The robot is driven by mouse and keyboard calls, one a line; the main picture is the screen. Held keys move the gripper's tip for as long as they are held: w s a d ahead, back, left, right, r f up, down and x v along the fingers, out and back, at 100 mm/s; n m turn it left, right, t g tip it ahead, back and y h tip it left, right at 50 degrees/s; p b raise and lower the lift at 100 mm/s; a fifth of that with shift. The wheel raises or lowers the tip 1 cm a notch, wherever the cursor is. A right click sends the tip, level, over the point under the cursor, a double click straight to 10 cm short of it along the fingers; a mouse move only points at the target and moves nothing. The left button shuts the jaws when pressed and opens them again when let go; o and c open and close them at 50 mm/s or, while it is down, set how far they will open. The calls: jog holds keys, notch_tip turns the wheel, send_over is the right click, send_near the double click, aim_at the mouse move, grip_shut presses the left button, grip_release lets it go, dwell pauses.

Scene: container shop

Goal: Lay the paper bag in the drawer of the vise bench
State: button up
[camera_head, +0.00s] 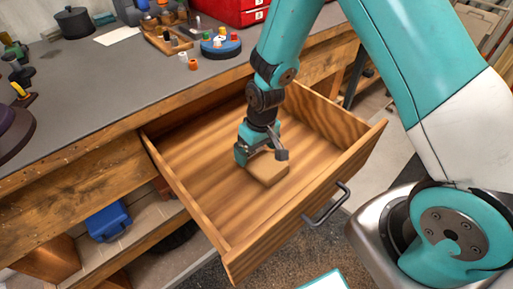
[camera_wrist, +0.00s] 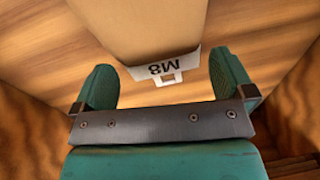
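The paper bag (camera_head: 268,170) is a small tan block inside the pulled-out wooden drawer (camera_head: 195,165) of the vise bench. It appears to lie on the drawer floor near the middle. In the wrist view the bag (camera_wrist: 140,25) shows a white tag marked M8 at its near end. My gripper (camera_head: 262,152) is down in the drawer at the bag's far end. In the wrist view its two teal fingers stand wide apart, with visible gaps between them and the M8 tag. The gripper looks open and not closed on the bag.
The drawer's front panel has a dark handle (camera_head: 327,205). The bench top (camera_head: 95,90) carries a dark pot (camera_head: 74,22), a blue round holder (camera_head: 221,46), a wooden tray and a red toolbox (camera_head: 238,10). A blue bin (camera_head: 108,221) sits below. The drawer floor around the bag is clear.

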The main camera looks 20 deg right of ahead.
jog(key=shift+r, duration=0.1)
notch_tip(320, 180, up, 17)
jog(key=d, duration=0.1)
jog(key=shift+s+d+p, duration=0.15)
jog(key=shift+d+p, duration=0.2)
jog(key=shift+r, duration=0.1)
dwell(0.4)
jog(key=s+a+r+n+y+p, duration=0.1)
jog(key=s+a+r+n, duration=0.1)
jog(key=s+r, duration=0.4)
jog(key=s+a+r+n+y+p, duration=0.1)
jog(key=s+a+r, duration=0.3)
jog(key=s, duration=0.9)
notch_tip(320, 180, up, 4)
jog(key=shift+s+f+n+y+p, duration=0.2)
jog(key=shift+s+n+y+p, duration=0.2)
jog(key=shift+y+p, duration=0.15)
jog(key=shift+w+d, duration=0.1)
jog(key=shift+c, duration=0.5)
